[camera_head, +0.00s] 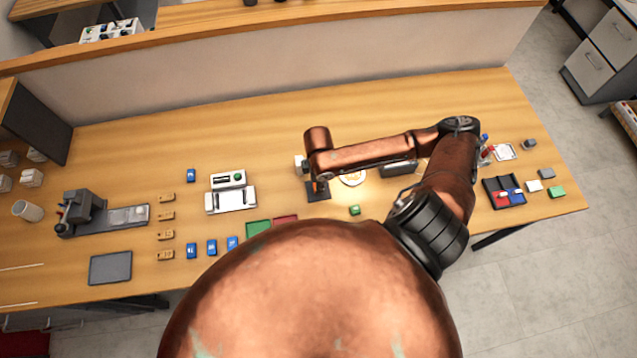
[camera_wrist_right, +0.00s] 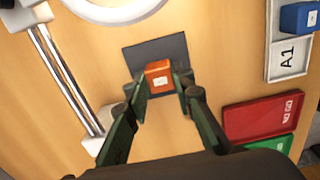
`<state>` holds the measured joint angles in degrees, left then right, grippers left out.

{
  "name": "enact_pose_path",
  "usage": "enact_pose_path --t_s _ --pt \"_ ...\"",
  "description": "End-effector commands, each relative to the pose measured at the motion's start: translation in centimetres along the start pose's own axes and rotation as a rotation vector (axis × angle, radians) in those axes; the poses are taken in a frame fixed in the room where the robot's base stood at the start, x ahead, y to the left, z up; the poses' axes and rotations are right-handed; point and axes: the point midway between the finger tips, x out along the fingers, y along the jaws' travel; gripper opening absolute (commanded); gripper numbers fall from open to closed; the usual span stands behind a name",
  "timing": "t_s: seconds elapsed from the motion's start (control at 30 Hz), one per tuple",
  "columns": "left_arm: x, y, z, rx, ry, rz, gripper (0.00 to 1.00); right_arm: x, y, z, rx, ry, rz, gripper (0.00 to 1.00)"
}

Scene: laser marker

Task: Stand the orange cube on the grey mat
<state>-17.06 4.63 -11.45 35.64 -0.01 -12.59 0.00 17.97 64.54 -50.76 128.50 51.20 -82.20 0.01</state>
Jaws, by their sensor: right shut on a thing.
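The orange cube (camera_wrist_right: 158,76) is between the fingertips of my right gripper (camera_wrist_right: 160,86) in the right wrist view. The gripper is shut on it, with a finger on each side. The dark grey mat (camera_wrist_right: 174,48) lies behind and around the cube in that view, and the cube is over it. I cannot tell whether the cube touches the mat. In the head view the mat (camera_head: 319,195) lies mid-table below my right wrist, which partly hides the cube. My left gripper is not in view.
A red tray (camera_wrist_right: 262,119) and a green tray (camera_wrist_right: 272,145) lie beside the mat. A white round ring (camera_wrist_right: 112,10) is close on its other side.

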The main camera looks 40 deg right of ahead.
Motion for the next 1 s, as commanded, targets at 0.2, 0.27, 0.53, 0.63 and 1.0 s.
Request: enact_pose_path --t_s 0.2,0.27,0.53,0.63,1.0 --pt "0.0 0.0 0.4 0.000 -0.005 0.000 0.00 0.2 0.0 0.0 0.000 0.000 0.000 0.29" --pt "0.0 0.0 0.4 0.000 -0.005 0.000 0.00 0.2 0.0 0.0 0.000 0.000 0.000 0.33" --pt "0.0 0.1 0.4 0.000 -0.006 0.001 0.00 0.2 0.0 0.0 0.000 0.000 0.000 0.40" --pt "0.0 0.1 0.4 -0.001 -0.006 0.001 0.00 0.1 0.0 0.0 0.000 0.000 0.000 0.40" --pt "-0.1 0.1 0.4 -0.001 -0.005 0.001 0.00 -5.5 0.1 0.0 -0.001 0.000 0.005 0.40"
